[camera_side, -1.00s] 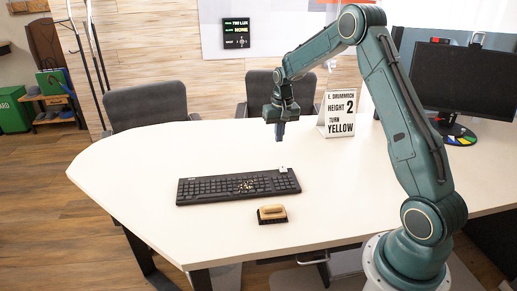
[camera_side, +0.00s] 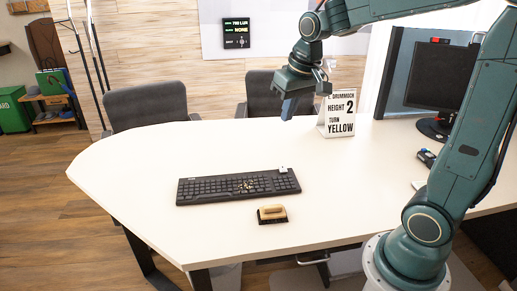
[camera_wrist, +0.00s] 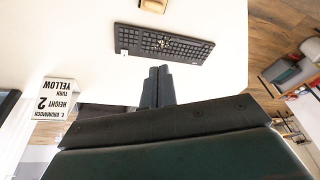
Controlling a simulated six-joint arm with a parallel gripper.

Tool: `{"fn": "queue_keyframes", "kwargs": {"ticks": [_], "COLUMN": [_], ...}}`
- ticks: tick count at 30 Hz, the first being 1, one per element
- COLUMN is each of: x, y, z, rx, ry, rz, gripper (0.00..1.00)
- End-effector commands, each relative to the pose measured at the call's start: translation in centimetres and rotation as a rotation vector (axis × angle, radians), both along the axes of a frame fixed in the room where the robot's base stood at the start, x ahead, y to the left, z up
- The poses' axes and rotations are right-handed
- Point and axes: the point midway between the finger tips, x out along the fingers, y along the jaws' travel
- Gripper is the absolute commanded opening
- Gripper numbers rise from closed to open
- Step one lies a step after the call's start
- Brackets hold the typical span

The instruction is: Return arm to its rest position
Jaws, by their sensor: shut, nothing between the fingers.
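My gripper (camera_side: 289,108) hangs above the far side of the white table, left of the sign, with its fingers together and empty. In the wrist view my gripper (camera_wrist: 157,72) shows its two dark fingers side by side, with nothing between them. My teal arm rises from its base at the lower right and bends over the table's right part, its upper link leaving the top of the side view.
A black keyboard (camera_side: 215,188) with crumbs lies on the table (camera_side: 130,165). A wooden-handled brush (camera_side: 271,213) is in front of it. A sign (camera_side: 340,113) reads HEIGHT 2, TURN YELLOW. A monitor (camera_side: 438,77) stands at right. Chairs (camera_side: 150,105) line the far edge.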

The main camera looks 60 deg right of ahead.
Motion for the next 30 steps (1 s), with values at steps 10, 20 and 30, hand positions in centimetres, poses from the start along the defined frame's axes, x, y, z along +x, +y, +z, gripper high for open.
{"fn": "queue_keyframes", "kwargs": {"ticks": [10,20,30], "x": [-6.6,-12.7,-16.4], "y": [4.2,6.8,8.0], "z": [2.1,1.9,0.9], "rx": [-0.026,-0.046,-0.057], "ry": [-0.078,-0.148,-0.195], "rz": [0.125,0.238,0.309], "gripper": [0.0,0.0,0.0]}}
